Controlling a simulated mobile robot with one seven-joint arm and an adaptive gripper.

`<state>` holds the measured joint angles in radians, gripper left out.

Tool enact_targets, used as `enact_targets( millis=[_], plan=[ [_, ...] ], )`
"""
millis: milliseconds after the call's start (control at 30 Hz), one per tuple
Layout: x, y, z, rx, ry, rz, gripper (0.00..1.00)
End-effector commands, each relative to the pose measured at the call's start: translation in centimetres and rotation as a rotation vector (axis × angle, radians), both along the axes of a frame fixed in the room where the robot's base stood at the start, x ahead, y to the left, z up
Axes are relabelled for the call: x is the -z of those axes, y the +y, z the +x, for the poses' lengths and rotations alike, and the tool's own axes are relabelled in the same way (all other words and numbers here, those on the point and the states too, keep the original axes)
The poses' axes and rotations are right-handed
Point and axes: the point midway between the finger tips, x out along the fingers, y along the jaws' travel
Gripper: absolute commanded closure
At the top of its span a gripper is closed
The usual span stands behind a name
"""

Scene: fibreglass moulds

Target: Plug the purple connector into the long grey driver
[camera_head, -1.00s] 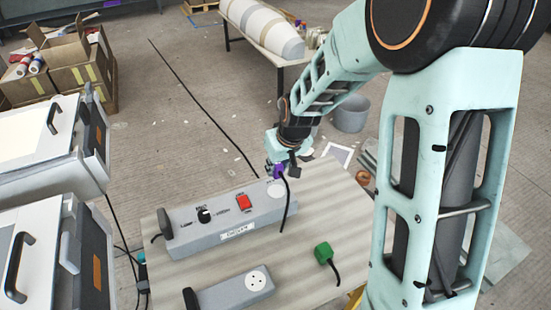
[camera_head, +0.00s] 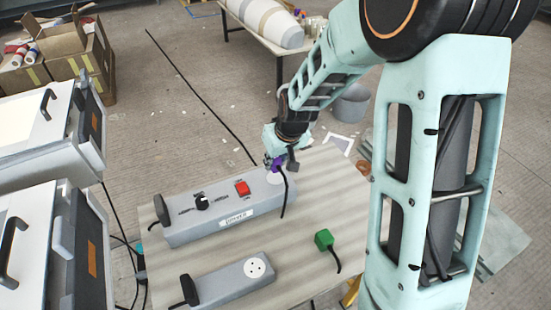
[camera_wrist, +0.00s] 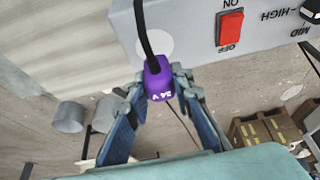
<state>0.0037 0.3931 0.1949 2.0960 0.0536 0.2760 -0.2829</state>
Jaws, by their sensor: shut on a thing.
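The long grey driver (camera_head: 218,213) lies on the table with a red switch, a dial and a white label. My gripper (camera_head: 279,161) is at its far right end, shut on the purple connector (camera_head: 277,165). In the wrist view my gripper (camera_wrist: 160,88) pinches the purple connector (camera_wrist: 158,82), marked 24 V, with its black cable rising across the picture. A pale round socket face (camera_wrist: 156,44) on the driver (camera_wrist: 183,25) shows just behind the connector. The connector overlaps the edge of this face; I cannot tell whether they touch.
A shorter grey driver (camera_head: 232,284) with a round white socket lies nearer. A green connector (camera_head: 324,239) with a black cable rests on the table (camera_head: 300,205) to the right. Grey-and-white cases (camera_head: 40,235) stand at the left.

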Motion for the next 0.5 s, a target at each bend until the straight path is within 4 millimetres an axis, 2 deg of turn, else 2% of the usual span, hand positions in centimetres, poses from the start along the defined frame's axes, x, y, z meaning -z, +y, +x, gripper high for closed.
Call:
enact_targets(
  millis=[33, 200, 500],
  plan=[
    [0.9, 0.0, 0.0, 0.000, 0.001, 0.000, 1.00],
    [2.1, 0.0, 0.0, 0.000, 0.002, 0.000, 1.00],
    [2.3, 0.0, 0.0, 0.000, 0.001, 0.000, 1.00]
  ],
)
